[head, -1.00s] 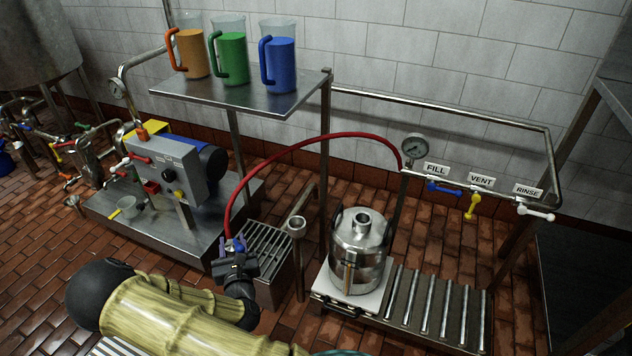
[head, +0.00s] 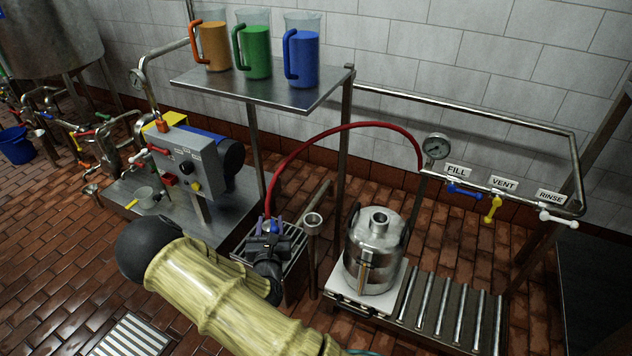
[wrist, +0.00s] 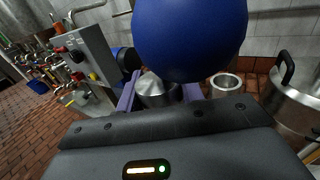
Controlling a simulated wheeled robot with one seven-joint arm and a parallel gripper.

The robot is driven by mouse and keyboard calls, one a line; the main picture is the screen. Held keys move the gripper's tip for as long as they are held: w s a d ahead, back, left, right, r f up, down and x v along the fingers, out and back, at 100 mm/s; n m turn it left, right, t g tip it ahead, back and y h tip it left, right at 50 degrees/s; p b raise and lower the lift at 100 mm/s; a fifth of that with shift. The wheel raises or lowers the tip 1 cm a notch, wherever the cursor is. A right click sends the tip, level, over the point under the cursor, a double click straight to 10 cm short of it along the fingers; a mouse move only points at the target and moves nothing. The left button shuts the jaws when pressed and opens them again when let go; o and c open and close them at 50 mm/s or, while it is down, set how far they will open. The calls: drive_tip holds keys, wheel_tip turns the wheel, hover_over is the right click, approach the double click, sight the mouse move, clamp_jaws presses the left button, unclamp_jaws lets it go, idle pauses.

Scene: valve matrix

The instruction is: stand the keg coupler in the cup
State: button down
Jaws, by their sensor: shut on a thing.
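My gripper (head: 271,226) is shut on the keg coupler, over the grated box. In the wrist view the keg coupler (wrist: 157,90) shows as a metal body between the purple fingers, with a large blue ball above it. In the head view my gripper mostly hides it; a bit of blue shows, and the red hose (head: 330,130) runs down to it. The cup (head: 313,219) is a small open metal cup on a post, just right of my gripper. It also shows in the wrist view (wrist: 226,84), apart from the coupler. Its opening looks empty.
A steel keg (head: 374,245) stands on a white plate right of the cup, beside a roller track (head: 445,305). The grated box (head: 290,245) is below my gripper. A shelf (head: 265,88) with three jugs hangs above. A control box (head: 185,160) stands left.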

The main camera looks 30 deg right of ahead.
drive_tip(key=w+d+r+m+g+h+b, duration=0.2)
drive_tip(key=d+r+m+g+h, duration=0.1)
drive_tip(key=d, duration=0.5)
drive_tip(key=w+d+r+m+g+h+b, duration=0.2)
drive_tip(key=d+m+g+h, duration=0.3)
drive_tip(key=d, duration=0.3)
drive_tip(key=shift+w+r+h, duration=0.45)
drive_tip(key=shift+r+h, duration=0.05)
drive_tip(key=shift+r, duration=0.1)
drive_tip(key=shift+p, duration=0.3)
drive_tip(key=shift+f+b, duration=1.65)
drive_tip(key=shift+f, duration=1.3)
drive_tip(key=shift+f+b, duration=0.85)
drive_tip(key=shift+f, duration=1.6)
